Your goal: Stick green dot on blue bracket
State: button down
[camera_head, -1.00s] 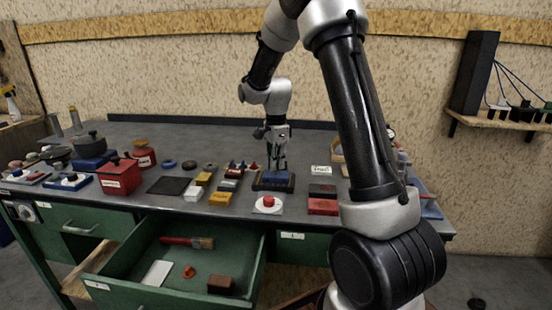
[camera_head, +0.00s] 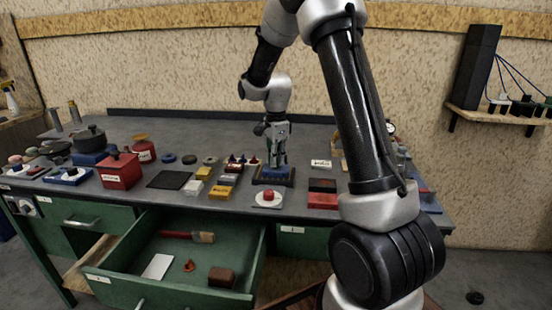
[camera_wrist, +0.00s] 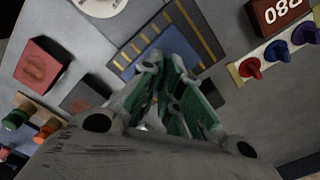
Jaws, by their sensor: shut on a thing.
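The blue bracket (camera_head: 275,172) sits in a dark fixture near the middle of the bench. In the wrist view, a blue surface (camera_wrist: 165,52) with yellow marks along its sides lies just past the fingertips. My gripper (camera_head: 277,163) points down directly over the bracket, very near or touching it; I cannot tell which. In the wrist view, my gripper (camera_wrist: 166,72) has its fingers close together, with green inner faces. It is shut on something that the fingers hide. I cannot make out the green dot.
A white plate with a red knob (camera_head: 268,194) stands in front of the fixture. A red block (camera_head: 323,200) lies to the right, small coloured blocks to the left. A red box (camera_head: 120,171) stands further left. An open green drawer (camera_head: 237,237) juts out below the bench.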

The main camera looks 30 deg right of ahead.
jog(key=shift+f, duration=0.4)
dwell(0.4)
jog(key=c, duration=1.5)
grip_release()
jog(key=shift+c, duration=0.2)
